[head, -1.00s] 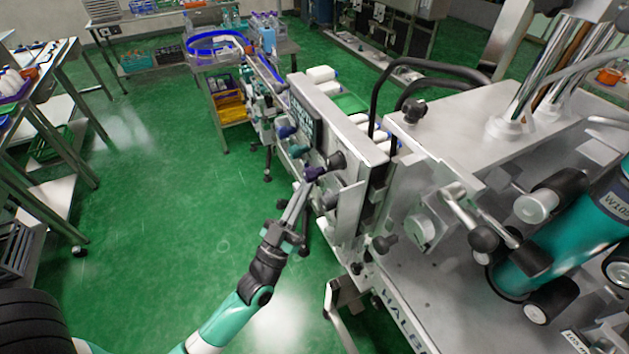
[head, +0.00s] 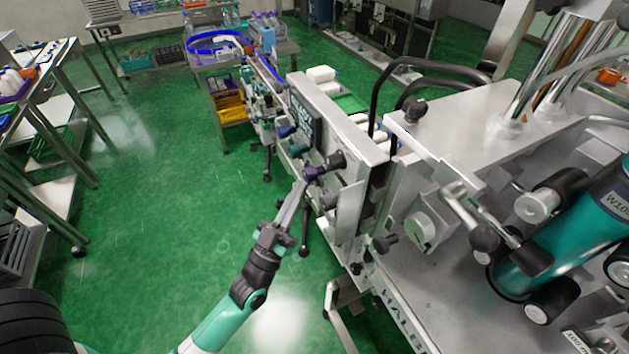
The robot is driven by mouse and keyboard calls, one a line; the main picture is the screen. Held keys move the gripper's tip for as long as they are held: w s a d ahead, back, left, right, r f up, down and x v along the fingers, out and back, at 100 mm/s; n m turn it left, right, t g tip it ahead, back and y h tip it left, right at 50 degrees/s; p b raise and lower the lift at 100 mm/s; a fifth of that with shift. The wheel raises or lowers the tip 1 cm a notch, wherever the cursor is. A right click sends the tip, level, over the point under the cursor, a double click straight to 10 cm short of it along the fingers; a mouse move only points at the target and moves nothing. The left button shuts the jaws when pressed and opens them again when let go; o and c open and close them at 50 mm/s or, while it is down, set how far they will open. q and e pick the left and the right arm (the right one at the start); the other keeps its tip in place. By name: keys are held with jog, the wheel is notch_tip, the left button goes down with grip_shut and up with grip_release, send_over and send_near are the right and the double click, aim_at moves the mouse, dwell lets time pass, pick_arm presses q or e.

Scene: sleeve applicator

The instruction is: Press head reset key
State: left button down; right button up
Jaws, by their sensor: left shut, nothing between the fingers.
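My left gripper (head: 302,184) is shut and empty, its tips pointing up at the side of the grey sleeve applicator (head: 345,195). The tips are at or just beneath a small purple knob (head: 313,173); I cannot tell whether they touch it. A black knob (head: 336,161) sits just above and to the right. A dark panel (head: 304,112) with pale lettering is on the machine's side face, farther back. I cannot make out which part is the head reset key; it may be too small or hidden. My right gripper is not in view.
Black knobs (head: 386,243) and levers stick out along the machine. A teal cylinder (head: 562,235) lies at right. A conveyor with a blue rim (head: 215,40) stands behind. Metal shelving (head: 50,120) is at left. Green floor (head: 165,200) between them is clear.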

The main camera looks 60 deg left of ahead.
pick_arm(q)
jog(key=s+b, duration=0.1)
jog(key=s, duration=0.4)
jog(key=shift+a, duration=0.1)
dwell(0.3)
dwell(0.8)
